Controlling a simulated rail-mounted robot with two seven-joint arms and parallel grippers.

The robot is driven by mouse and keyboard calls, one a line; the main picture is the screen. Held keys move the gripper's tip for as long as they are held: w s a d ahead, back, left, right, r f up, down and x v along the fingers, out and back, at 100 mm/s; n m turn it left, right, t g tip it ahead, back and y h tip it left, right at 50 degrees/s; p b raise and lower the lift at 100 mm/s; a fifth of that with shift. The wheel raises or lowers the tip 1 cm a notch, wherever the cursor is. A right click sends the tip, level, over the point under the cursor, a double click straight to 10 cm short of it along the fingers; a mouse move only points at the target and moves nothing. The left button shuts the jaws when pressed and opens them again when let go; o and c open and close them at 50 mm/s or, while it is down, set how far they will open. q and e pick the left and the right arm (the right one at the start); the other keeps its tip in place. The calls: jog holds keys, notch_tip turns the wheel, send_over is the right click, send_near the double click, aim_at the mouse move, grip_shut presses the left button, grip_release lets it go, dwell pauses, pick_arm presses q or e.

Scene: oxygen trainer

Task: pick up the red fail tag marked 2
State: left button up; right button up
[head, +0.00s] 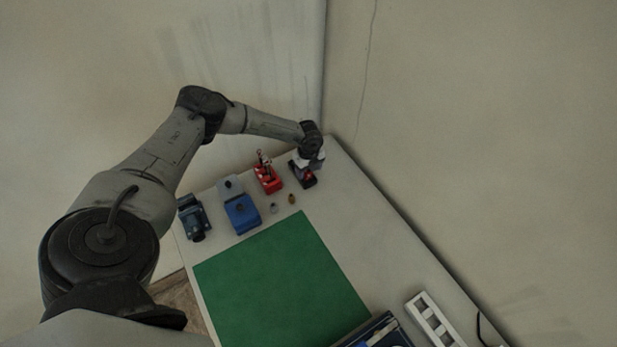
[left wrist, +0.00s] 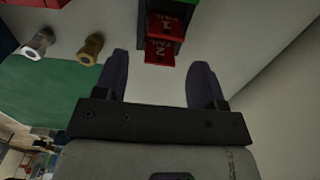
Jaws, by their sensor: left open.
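The red fail tag marked 2 (left wrist: 160,52) shows in the left wrist view, its lettering upside down, at the end of a dark holder. A second red tag marked 1 (left wrist: 168,20) sits just beyond it. My left gripper (left wrist: 158,68) is open, with one finger to each side of tag 2 in the picture; nothing is held. In the head view my left gripper (head: 310,163) is over the dark holder (head: 303,181) at the table's far end and partly hides it. The number on the red patch there is too small to read. My right gripper is not in view.
A red rack (head: 268,184), a blue box (head: 241,213) and a dark blue device (head: 194,221) stand left of the holder. A grey fitting (left wrist: 38,44) and a brass fitting (left wrist: 91,48) stand near it. The green mat (head: 285,285) is clear. A wall rises beyond the table edge.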

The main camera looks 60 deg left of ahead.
aim_at(309, 178)
pick_arm(q)
jog(key=shift+f, duration=1.5)
jog(key=shift+c, duration=0.3)
jog(key=c, duration=0.9)
jog(key=shift+c, duration=0.2)
